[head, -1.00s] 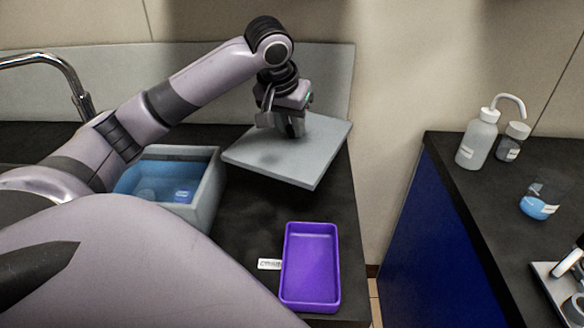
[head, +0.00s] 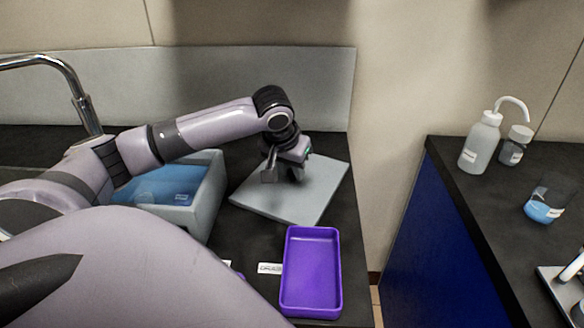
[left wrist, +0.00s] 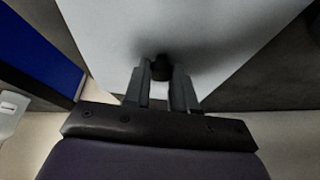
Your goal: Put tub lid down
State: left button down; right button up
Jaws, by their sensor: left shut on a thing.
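The tub lid (head: 312,196) is a flat grey square plate at the back right of the dark counter, right of the tub. It looks low over the counter or lying on it; I cannot tell whether it touches. My left gripper (head: 285,178) is above the lid, pointing down. In the left wrist view my left gripper (left wrist: 160,82) is shut on the dark knob (left wrist: 161,68) of the lid, with the pale lid (left wrist: 120,30) spread beyond it. The grey tub (head: 209,190) stands uncovered with blue liquid inside, partly hidden by my left arm. My right gripper is not in view.
A purple tray (head: 311,272) sits at the counter's front right, with a small white label (head: 269,268) beside it. A faucet (head: 75,85) stands at the left. Across a gap, a blue-sided bench holds a wash bottle (head: 480,145) and a beaker (head: 546,205).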

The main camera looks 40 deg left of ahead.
pick_arm(q)
jog(key=c, duration=0.9)
grip_release()
jog(key=shift+f, duration=0.1)
jog(key=p+v, duration=0.1)
jog(key=v, duration=1.1)
jog(key=shift+w, duration=0.1)
